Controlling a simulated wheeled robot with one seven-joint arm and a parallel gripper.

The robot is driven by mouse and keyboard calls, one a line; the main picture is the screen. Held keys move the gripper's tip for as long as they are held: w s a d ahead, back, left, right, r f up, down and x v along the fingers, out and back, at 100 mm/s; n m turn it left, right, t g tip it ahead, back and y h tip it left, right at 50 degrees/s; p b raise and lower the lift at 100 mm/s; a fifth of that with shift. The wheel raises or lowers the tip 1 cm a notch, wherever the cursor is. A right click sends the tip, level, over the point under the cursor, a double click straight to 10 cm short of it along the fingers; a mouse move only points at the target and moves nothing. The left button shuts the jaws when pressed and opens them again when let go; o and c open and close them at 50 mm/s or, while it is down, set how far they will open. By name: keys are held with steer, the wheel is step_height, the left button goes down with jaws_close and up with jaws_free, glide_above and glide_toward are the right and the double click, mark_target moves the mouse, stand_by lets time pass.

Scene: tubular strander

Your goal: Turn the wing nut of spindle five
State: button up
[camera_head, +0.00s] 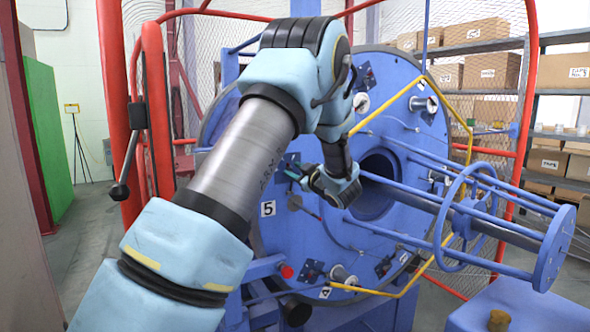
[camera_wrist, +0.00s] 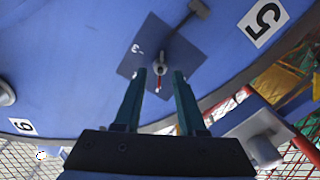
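In the wrist view, a small metal spindle end with what looks like its wing nut (camera_wrist: 160,67) stands on a dark blue square plate (camera_wrist: 137,63) on the large blue disc (camera_wrist: 80,50). A small red part shows just below it. A white label "5" (camera_wrist: 263,21) is on the disc to the upper right. My gripper (camera_wrist: 160,75) is open, one teal finger on each side of the spindle end, with gaps visible. I cannot tell how deep the fingers reach. In the head view, my gripper (camera_head: 296,172) is at the disc, above another view of label "5" (camera_head: 268,208); the nut is hidden there.
A grey T-shaped lever (camera_wrist: 187,18) sticks out near the plate. A yellow tube frame (camera_head: 395,98) and a blue spindle cage (camera_head: 470,212) stand out from the disc at right. Red posts (camera_head: 117,100) stand at left. Shelves with boxes (camera_head: 490,72) are behind.

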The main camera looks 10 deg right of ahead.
jaws_close()
stand_by(0.3)
stand_by(0.3)
